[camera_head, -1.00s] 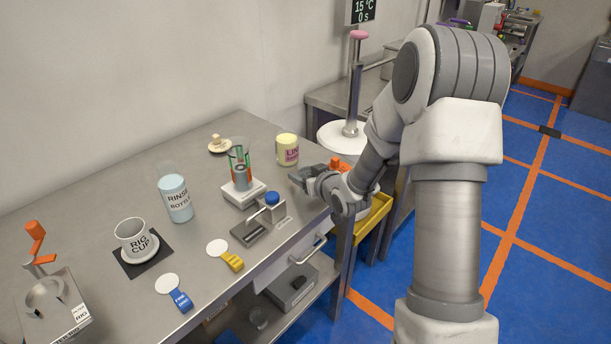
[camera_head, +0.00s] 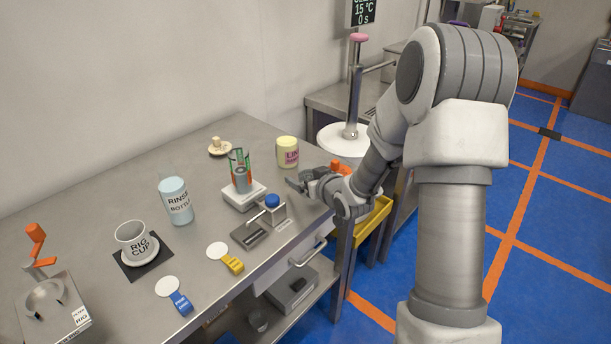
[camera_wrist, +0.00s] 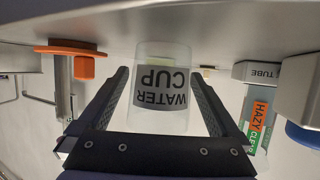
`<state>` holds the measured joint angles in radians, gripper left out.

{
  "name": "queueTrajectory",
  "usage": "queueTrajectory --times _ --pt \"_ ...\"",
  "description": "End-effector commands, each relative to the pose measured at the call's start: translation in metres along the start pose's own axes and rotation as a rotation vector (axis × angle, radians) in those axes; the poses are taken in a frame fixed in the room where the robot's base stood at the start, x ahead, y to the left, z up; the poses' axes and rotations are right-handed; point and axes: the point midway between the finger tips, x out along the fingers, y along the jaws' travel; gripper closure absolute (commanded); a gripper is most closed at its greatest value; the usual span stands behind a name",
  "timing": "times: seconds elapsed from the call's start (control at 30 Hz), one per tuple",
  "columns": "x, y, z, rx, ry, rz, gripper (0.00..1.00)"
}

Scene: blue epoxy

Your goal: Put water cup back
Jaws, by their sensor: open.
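The water cup (camera_wrist: 160,92) is a pale translucent cup with a grey WATER CUP label. It appears upside down in the wrist view, where the table surface runs along the top. My gripper (camera_wrist: 158,73) is open, with one dark finger on each side of the cup. A gap shows beside the left finger; contact on the right is unclear. In the head view my gripper (camera_head: 298,186) is low at the table's right end, and I cannot make out the water cup there.
The steel table (camera_head: 120,208) holds a yellow jar (camera_head: 287,153), a tube stand (camera_head: 243,195), a blue-knobbed device (camera_head: 271,203), a rinse bottle (camera_head: 177,203) and a rig cup (camera_head: 135,240) on a dark mat.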

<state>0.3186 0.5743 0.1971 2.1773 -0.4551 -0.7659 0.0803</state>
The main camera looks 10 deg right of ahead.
Motion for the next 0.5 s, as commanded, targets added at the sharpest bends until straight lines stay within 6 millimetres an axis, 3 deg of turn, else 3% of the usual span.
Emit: queueTrajectory --times 0.3,0.5 --pt "-0.069 0.001 -0.002 0.000 0.001 0.004 0.01" --pt "-0.100 0.001 -0.001 0.000 0.000 0.001 0.01"
